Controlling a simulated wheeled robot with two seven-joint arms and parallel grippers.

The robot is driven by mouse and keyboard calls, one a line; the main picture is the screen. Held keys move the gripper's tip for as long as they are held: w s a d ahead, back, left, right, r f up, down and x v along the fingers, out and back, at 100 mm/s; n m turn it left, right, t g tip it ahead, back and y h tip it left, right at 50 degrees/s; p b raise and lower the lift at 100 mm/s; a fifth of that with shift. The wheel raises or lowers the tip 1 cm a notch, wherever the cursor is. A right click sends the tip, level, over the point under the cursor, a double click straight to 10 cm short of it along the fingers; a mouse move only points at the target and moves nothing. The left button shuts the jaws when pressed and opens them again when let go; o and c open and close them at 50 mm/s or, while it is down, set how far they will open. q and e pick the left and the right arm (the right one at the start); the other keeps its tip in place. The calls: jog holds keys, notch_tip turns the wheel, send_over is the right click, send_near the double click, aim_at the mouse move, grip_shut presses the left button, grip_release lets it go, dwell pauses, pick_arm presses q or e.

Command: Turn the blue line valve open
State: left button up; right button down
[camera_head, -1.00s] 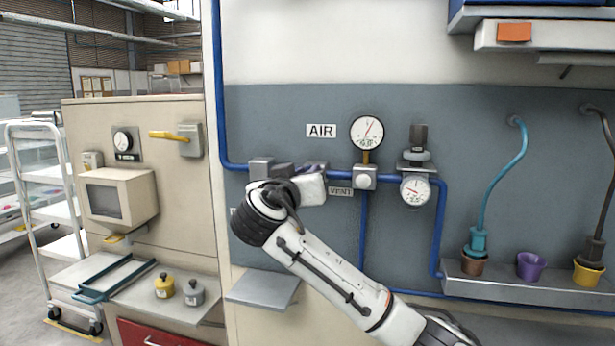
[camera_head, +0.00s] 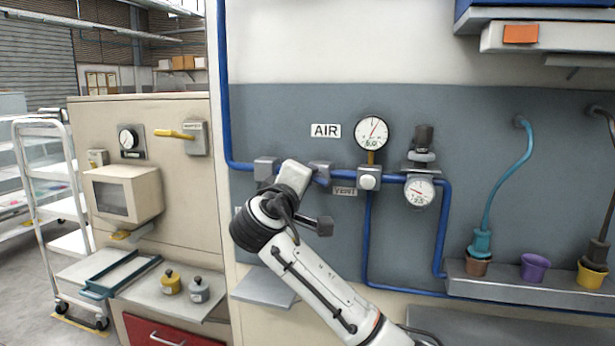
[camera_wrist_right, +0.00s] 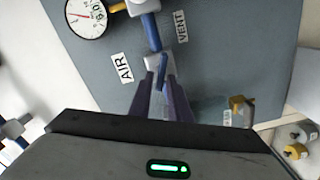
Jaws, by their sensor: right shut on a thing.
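The blue line (camera_head: 240,166) runs along the grey wall panel, with grey fittings on it below the AIR sign (camera_head: 326,131). In the right wrist view, a slim blue handle (camera_wrist_right: 163,66) stands at a pale grey valve block (camera_wrist_right: 152,63). My right gripper (camera_wrist_right: 164,88) has its two dark purple fingers on either side of this handle and is shut on it. In the head view, my right wrist (camera_head: 293,177) hides the fingers and most of the valve. My left gripper is not in view.
A round gauge (camera_head: 372,132), a VENT label (camera_head: 344,191) and a regulator with a second gauge (camera_head: 419,191) are right of the valve. Cups stand on a ledge (camera_head: 500,273) at right. A small grey shelf (camera_head: 264,287) is below the wrist.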

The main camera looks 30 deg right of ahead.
jog(key=n, duration=0.4)
jog(key=shift+f+n, duration=0.3)
jog(key=shift+f, duration=0.1)
dwell(0.4)
jog(key=c, duration=1.9)
grip_release()
jog(key=shift+o, duration=0.2)
jog(key=b+v, duration=0.2)
jog(key=v, duration=0.8)
jog(key=shift+a, duration=0.15)
jog(key=shift+s, duration=0.15)
